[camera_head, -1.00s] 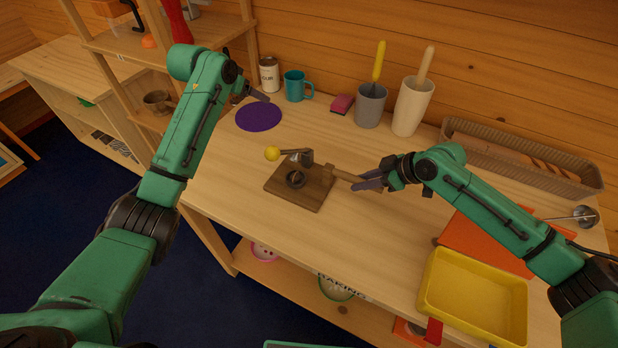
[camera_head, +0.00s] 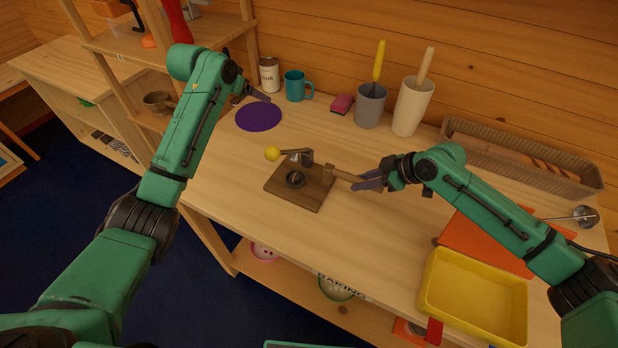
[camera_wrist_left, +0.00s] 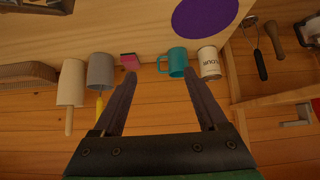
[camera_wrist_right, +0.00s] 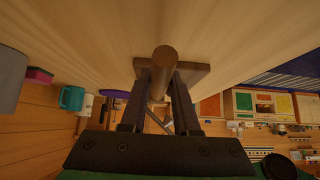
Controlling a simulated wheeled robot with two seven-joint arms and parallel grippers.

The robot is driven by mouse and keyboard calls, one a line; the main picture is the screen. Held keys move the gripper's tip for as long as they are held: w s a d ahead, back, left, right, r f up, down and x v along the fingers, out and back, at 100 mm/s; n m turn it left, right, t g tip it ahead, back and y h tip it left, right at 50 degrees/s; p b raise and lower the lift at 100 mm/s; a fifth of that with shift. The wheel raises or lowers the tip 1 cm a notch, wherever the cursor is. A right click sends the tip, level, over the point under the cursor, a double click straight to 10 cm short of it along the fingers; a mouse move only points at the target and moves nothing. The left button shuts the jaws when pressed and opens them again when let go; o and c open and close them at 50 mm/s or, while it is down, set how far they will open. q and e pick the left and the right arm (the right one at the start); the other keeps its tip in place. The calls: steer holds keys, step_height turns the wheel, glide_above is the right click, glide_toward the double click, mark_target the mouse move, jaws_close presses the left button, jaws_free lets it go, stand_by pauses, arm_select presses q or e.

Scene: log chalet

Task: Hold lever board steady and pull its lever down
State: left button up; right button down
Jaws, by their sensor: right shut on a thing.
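The lever board (camera_head: 312,193) is a dark brown wooden plate lying on the light wooden table. A metal lever with a yellow ball knob (camera_head: 272,153) sticks out to the left above it. A round wooden handle (camera_head: 343,175) extends from the board's right side. My right gripper (camera_head: 366,182) is shut on this handle; the handle's end (camera_wrist_right: 164,57) shows between its fingers in the right wrist view. My left gripper (camera_head: 262,97) is above the back left of the table, away from the board. In the left wrist view its fingers (camera_wrist_left: 160,88) are wide apart and empty.
A purple disc (camera_head: 258,117), a teal mug (camera_head: 295,86) and a can (camera_head: 269,74) stand at the back left. A sponge (camera_head: 342,104), a grey cup (camera_head: 370,106) and a cream cup (camera_head: 411,108) are behind the board. A yellow tray (camera_head: 429,290) lies front right.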

arm_select(q)
steer(key=v, duration=0.7)
stand_by(0.3)
stand_by(0.5)
steer(key=shift+c, duration=0.6)
steer(key=s+a+f+t+h, duration=0.2)
steer(key=s+f+t+h, duration=0.1)
steer(key=s+t, duration=0.15)
steer(key=x, duration=0.9)
steer(key=shift+w+r+t+y, duration=0.2)
steer(key=shift+w+t+y, duration=0.25)
steer(key=shift+w, duration=0.1)
